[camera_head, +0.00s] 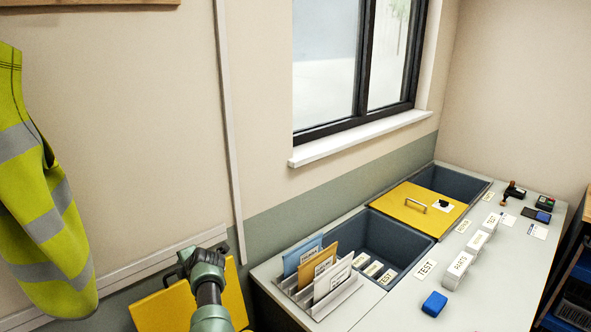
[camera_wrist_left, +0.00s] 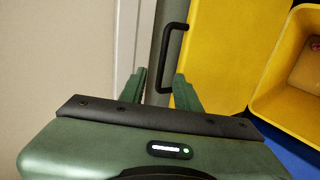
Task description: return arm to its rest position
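My left gripper (camera_head: 203,256) reaches in from the bottom left of the head view, in front of a yellow panel (camera_head: 160,311) standing low by the wall. In the left wrist view the two green fingers of this gripper (camera_wrist_left: 159,86) stand apart with nothing held between them. A black bar handle (camera_wrist_left: 167,45) on the yellow panel (camera_wrist_left: 222,50) shows just beyond the fingers. The handle's lower end comes close to the right finger; I cannot tell whether they touch. My right gripper is in neither view.
A grey bench (camera_head: 480,307) on the right holds envelopes in a rack (camera_head: 335,304), blue-grey bins (camera_head: 375,236), a yellow lid (camera_head: 405,207), white card stacks (camera_head: 458,268) and a blue block (camera_head: 434,304). A hi-vis vest (camera_head: 40,215) hangs left. A yellow bin (camera_wrist_left: 281,100) stands beside the panel.

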